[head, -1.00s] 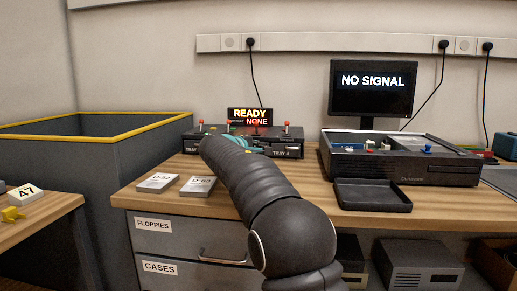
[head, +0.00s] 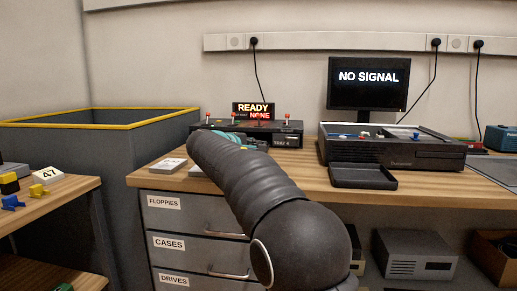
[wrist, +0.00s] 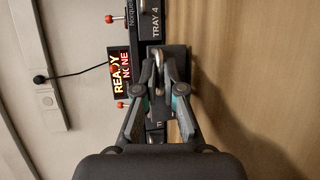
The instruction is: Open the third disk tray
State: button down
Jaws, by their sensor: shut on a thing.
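The black disk tray unit (head: 289,138) stands at the back of the desk, with red-tipped levers on top. In the wrist view it is turned sideways, with the TRAY 4 front (wrist: 153,22) at the top. Just below that front, a dark tray (wrist: 178,57), by position the third, stands out past the unit's front face. My gripper (wrist: 160,62) is shut at this tray's front, its fingertips close together. A READY / NONE display (head: 253,110) is lit behind the unit.
White cases (head: 166,165) lie on the desk left of my arm. A black open bin (head: 361,177) and a grey computer case (head: 395,150) stand to the right. Labelled drawers (head: 195,212) are below. A side table (head: 50,210) with small parts is at the left.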

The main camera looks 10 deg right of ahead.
jog(key=shift+s+a, duration=0.15)
jog(key=shift+s, duration=0.35)
jog(key=c, duration=1.3)
grip_release()
jog(key=shift+w, duration=0.1)
jog(key=shift+a, duration=0.1)
jog(key=v, duration=1.2)
